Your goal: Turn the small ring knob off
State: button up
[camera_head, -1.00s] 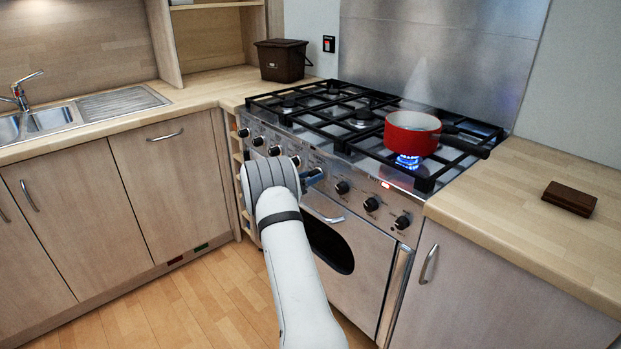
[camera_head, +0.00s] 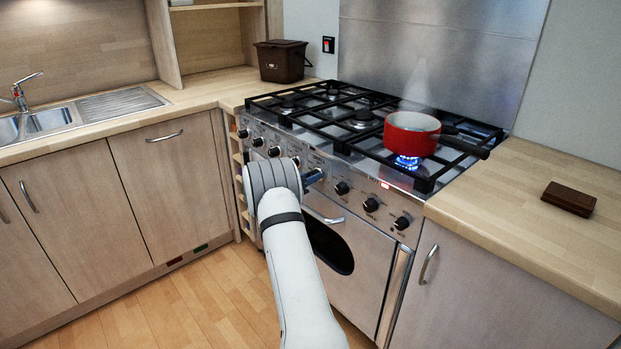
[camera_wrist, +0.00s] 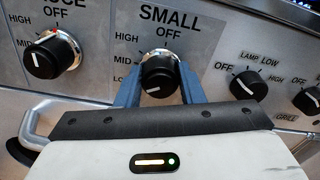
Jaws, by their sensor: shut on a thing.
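The small ring knob (camera_wrist: 160,76) is black with a white pointer line, under the label "SMALL" with "OFF" at the top, "HIGH" and "MID" at the left. Its pointer line lies low on the knob's face, slanting, and not toward "OFF". My gripper (camera_wrist: 158,90) is shut on this knob, a blue finger on each side. In the head view my gripper (camera_head: 314,176) is at the cooker's front panel, and my arm hides the knob there. A blue flame (camera_head: 408,161) burns under the red pan (camera_head: 411,134).
Another burner knob (camera_wrist: 50,54) is at the left in the wrist view, and a lamp knob (camera_wrist: 248,86) and a grill knob (camera_wrist: 306,99) are at the right. The oven door handle (camera_head: 323,215) runs below the panel. The floor before the cooker is clear.

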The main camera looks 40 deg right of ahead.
jog(key=shift+f+m+b, duration=0.1)
jog(key=shift+m+b, duration=0.2)
jog(key=shift+b, duration=0.15)
jog(key=m+b, duration=0.2)
jog(key=b, duration=0.1)
jog(key=shift+f+m, duration=0.2)
jog(key=shift+m, duration=0.1)
jog(key=m+b, duration=0.3)
jog(key=b, duration=0.1)
jog(key=shift+m+b, duration=0.35)
jog(key=shift+m, duration=0.05)
jog(key=m+b, duration=0.3)
jog(key=b, duration=0.1)
jog(key=shift+s+m+b, duration=0.1)
jog(key=shift+m+b, duration=0.2)
jog(key=m+b, duration=0.4)
jog(key=b, duration=0.2)
jog(key=shift+f+m, duration=0.15)
jog(key=shift+m, duration=0.15)
jog(key=m+b, duration=0.4)
jog(key=b, duration=0.1)
jog(key=shift+b, duration=0.3)
jog(key=m+b, duration=0.1)
jog(key=m, duration=0.1)
jog(key=m+b, duration=0.1)
jog(key=m, duration=0.1)
jog(key=shift+r+m, duration=0.2)
jog(key=shift+m, duration=0.1)
